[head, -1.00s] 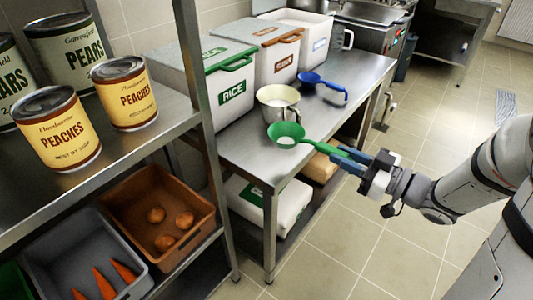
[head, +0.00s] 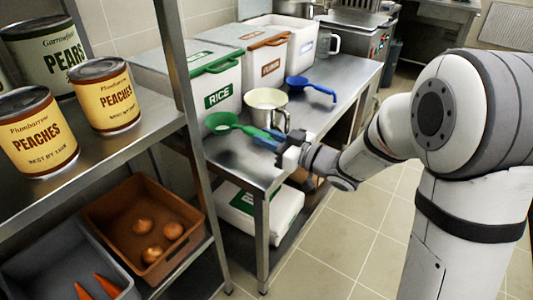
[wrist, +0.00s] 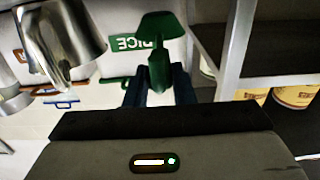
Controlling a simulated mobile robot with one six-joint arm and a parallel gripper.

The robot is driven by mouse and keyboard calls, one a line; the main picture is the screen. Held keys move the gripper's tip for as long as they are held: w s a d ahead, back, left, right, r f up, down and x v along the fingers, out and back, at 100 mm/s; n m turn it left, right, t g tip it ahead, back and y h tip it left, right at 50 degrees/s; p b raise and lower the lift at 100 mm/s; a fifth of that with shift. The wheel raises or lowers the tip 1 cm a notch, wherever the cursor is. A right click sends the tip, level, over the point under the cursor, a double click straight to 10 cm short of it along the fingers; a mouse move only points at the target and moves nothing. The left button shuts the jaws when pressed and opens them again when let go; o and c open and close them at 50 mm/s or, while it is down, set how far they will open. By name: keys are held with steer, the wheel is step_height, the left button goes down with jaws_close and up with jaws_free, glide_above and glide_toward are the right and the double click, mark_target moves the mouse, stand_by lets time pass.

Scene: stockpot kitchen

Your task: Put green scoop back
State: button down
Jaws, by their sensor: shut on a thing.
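My gripper (head: 266,138) is shut on the handle of the green scoop (head: 221,121). The scoop is in front of the RICE bin (head: 192,101), left of the metal pitcher, over the steel table; I cannot tell its exact height. In the wrist view the scoop (wrist: 161,26) extends ahead of my gripper (wrist: 160,82), its handle between the dark fingers. The RICE bin has a green-handled lid (head: 165,56), which looks closed. The inside of the bin is hidden.
A metal pitcher (head: 266,103) stands close to the scoop. A blue scoop (head: 300,83) lies further back on the steel table (head: 253,160). A second bin (head: 263,68) with an orange-brown handle is behind. A shelf post (head: 178,65) and cans (head: 105,95) are at the left.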

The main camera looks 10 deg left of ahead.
steer(key=shift+a+f+b, duration=0.15)
steer(key=shift+f+b, duration=0.6)
steer(key=shift+f, duration=1.25)
steer(key=shift+f, duration=0.1)
steer(key=shift+f, duration=0.15)
steer(key=c, duration=1.2)
jaws_free()
steer(key=shift+c, duration=0.2)
